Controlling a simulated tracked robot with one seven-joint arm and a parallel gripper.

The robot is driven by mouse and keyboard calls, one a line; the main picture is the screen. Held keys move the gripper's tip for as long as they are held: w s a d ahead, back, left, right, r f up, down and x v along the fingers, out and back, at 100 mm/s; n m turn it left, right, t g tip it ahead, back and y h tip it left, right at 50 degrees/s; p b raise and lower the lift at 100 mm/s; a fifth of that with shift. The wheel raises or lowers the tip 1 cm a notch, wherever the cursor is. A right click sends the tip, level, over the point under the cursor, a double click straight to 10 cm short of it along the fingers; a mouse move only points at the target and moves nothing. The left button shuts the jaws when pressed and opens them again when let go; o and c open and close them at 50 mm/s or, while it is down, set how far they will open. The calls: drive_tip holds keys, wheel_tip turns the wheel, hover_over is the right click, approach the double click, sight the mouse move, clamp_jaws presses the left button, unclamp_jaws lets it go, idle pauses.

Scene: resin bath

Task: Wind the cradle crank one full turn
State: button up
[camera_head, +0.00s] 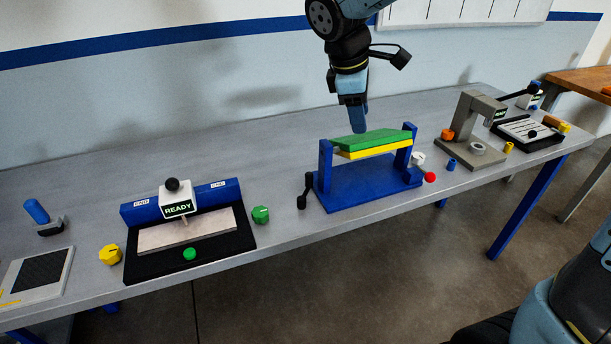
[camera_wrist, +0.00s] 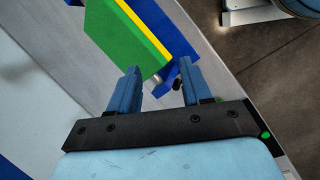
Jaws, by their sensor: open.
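The cradle (camera_head: 352,188) is a blue base with two upright posts and a green-and-yellow plate (camera_head: 374,142) held between them. Its black crank (camera_head: 304,192) is on the outer side of the left post, with the handle low near the table. My gripper (camera_head: 360,125) points down above and behind the plate, apart from the crank. In the wrist view my gripper (camera_wrist: 160,70) is open with two blue fingers and nothing held. The plate also shows there (camera_wrist: 130,35), beyond the fingers. A small dark part (camera_wrist: 177,83) sits near the right finger; I cannot tell if it is the crank.
A black-and-blue station marked READY (camera_head: 186,232) stands left, with a green knob (camera_head: 261,214) between it and the cradle. A red knob (camera_head: 430,177) and a grey press-like stand (camera_head: 470,135) are on the right. The table's front edge runs close to the cradle.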

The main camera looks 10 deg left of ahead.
sight(307, 175)
drive_tip(key=a+f+n+h, duration=0.1)
drive_tip(key=a+f+n, duration=0.3)
drive_tip(key=a, duration=0.4)
drive_tip(key=a+f+n, duration=0.3)
drive_tip(key=a+f, duration=0.1)
drive_tip(key=a, duration=0.3)
drive_tip(key=shift+n, duration=0.3)
drive_tip(key=x, duration=1.3)
drive_tip(key=shift+f, duration=0.2)
drive_tip(key=shift+c, duration=0.2)
clamp_jaws()
